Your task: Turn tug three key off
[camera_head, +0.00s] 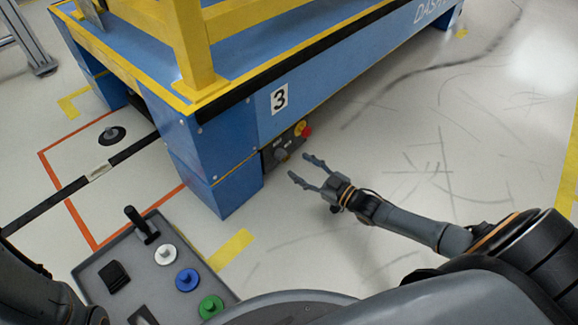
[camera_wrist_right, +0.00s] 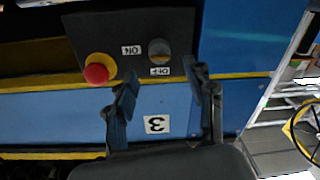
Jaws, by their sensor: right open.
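The blue tug (camera_head: 225,150) carries a white "3" label (camera_head: 279,98), which also shows in the right wrist view (camera_wrist_right: 157,124). On its end is a dark control panel (camera_head: 270,157) with a grey round key switch (camera_head: 281,154). In the right wrist view the key switch (camera_wrist_right: 159,49) sits beside the upside-down ON label (camera_wrist_right: 131,50) and OFF label (camera_wrist_right: 160,71). I cannot tell which way it is turned. My right gripper (camera_head: 299,167) is open and empty, facing the panel, apart from it; its fingers (camera_wrist_right: 161,72) straddle the switch's line. My left gripper is out of frame.
A red emergency button (camera_head: 305,131) on a yellow base sits beside the switch. Yellow rails (camera_head: 185,45) rise from the tug. My console with several buttons is at the lower left. The floor (camera_head: 400,130) right of the tug is clear.

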